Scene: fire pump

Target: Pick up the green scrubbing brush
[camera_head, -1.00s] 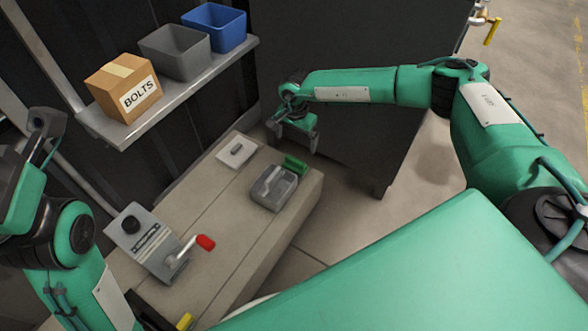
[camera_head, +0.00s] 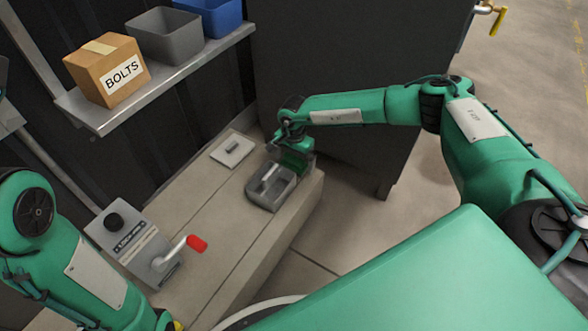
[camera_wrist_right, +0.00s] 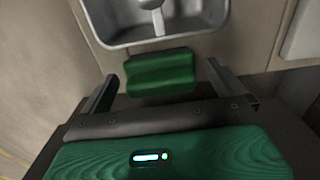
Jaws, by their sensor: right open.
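The green scrubbing brush (camera_head: 292,163) lies at the far end of the bench beside a grey tray, partly hidden by my right gripper in the head view. In the right wrist view the brush (camera_wrist_right: 160,74) shows as a green block between the fingers, close to the tray's edge. My right gripper (camera_head: 291,158) is over the brush. In the wrist view its two fingers (camera_wrist_right: 160,88) stand wide apart, one to each side of the brush, with a gap on both sides. My left gripper is out of view; only part of my left arm shows.
The grey tray (camera_head: 288,188) holds a light-handled item. A pale plate (camera_head: 232,150) lies behind it. A grey box with a red-tipped lever (camera_head: 196,243) stands nearer on the bench. A shelf (camera_head: 92,119) holds a BOLTS box (camera_head: 105,70), a grey bin (camera_head: 165,37) and a blue bin (camera_head: 210,16).

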